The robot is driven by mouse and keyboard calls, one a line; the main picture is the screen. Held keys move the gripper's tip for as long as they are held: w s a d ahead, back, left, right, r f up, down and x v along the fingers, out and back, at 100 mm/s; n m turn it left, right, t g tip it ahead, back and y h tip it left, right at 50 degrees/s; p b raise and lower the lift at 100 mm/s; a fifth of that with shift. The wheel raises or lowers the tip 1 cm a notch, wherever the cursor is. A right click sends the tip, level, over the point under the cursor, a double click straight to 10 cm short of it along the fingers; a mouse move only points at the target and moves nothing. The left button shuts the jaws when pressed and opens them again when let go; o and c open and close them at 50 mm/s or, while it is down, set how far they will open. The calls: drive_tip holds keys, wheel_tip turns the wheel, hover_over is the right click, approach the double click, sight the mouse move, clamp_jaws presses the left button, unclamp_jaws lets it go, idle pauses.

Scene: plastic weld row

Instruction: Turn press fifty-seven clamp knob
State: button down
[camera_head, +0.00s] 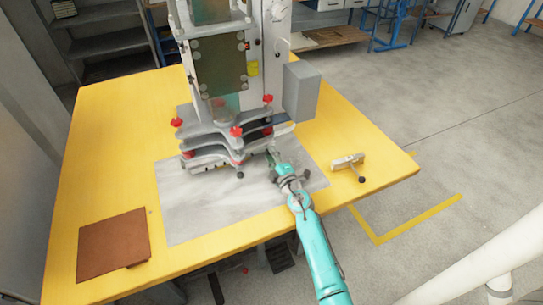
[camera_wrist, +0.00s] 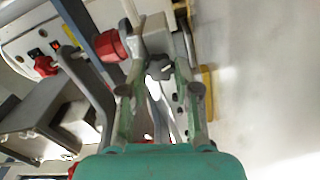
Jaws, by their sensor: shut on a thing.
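The press (camera_head: 218,62) stands on a grey metal plate on the yellow table, with red knobs (camera_head: 236,131) around its lower clamp plates (camera_head: 210,155). My gripper (camera_head: 273,157) reaches in low at the right side of the clamp plates. In the wrist view, the fingers of my gripper (camera_wrist: 160,78) are closed around a small dark knob (camera_wrist: 159,67) on the press. The fingers hide part of it, and I cannot read any number on the press. A black knob (camera_head: 240,175) shows below the front of the clamp plates, left of my gripper.
A grey box (camera_head: 301,91) is fixed to the press's right side, above my arm. A brown sheet (camera_head: 114,246) lies at the front left. The plate's front left is clear.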

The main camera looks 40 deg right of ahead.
drive_tip(key=shift+m, duration=0.5)
drive_tip(key=c, duration=0.8)
unclamp_jaws()
drive_tip(key=shift+c, duration=0.2)
drive_tip(key=shift+s, duration=0.1)
drive_tip(key=v, duration=1.2)
